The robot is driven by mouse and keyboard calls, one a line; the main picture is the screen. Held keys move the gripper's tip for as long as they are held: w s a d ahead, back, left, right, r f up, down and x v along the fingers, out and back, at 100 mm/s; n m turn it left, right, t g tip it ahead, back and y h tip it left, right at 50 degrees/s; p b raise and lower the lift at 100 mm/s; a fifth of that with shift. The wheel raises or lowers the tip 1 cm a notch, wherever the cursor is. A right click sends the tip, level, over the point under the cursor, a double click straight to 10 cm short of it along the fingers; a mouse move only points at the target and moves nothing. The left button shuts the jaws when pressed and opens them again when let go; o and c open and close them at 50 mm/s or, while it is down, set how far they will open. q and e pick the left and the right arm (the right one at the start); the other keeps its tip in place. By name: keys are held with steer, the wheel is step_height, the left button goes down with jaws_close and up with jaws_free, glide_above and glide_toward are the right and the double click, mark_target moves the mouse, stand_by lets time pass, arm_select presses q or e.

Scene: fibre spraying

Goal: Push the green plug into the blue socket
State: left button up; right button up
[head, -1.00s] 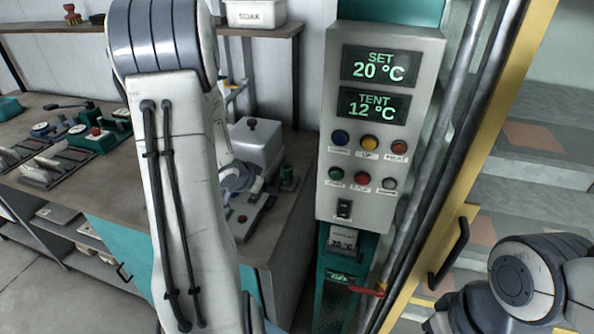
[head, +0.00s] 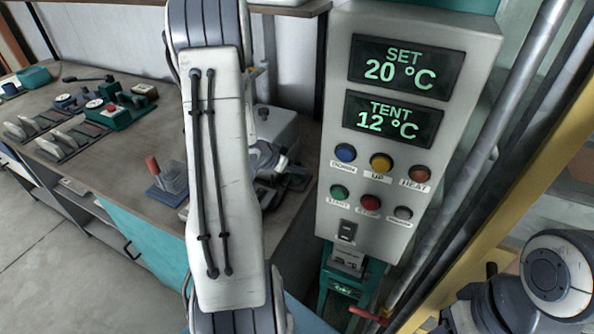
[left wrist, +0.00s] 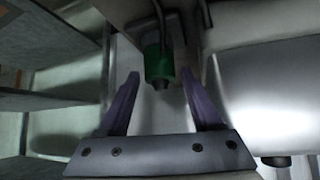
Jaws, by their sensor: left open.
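The green plug (left wrist: 159,64) hangs from a dark cable or rod in the left wrist view, with its dark end facing the gripper base. My left gripper (left wrist: 160,74) is open, with one purple finger on each side of the plug; I cannot tell whether either finger touches it. In the head view my left arm runs down the middle and its gripper is out of sight. I cannot make out the blue socket in either view. Of my right arm only a part shows at the lower right of the head view, without its gripper.
A grey control box (head: 425,25) with two displays and several coloured buttons stands close by on the right. A pipe (head: 500,110) and a yellow frame (head: 545,155) stand beside it. A workbench (head: 120,165) with several devices lies at the left.

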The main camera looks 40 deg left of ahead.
arm_select(q)
steer(key=shift+w+d+f, duration=0.2)
steer(key=shift+w+f, duration=0.3)
steer(key=shift+w, duration=0.1)
steer(key=x, duration=0.4)
steer(key=shift+w+a+f, duration=0.1)
steer(key=shift+w+f, duration=0.05)
steer(key=shift+w, duration=0.3)
jaws_close()
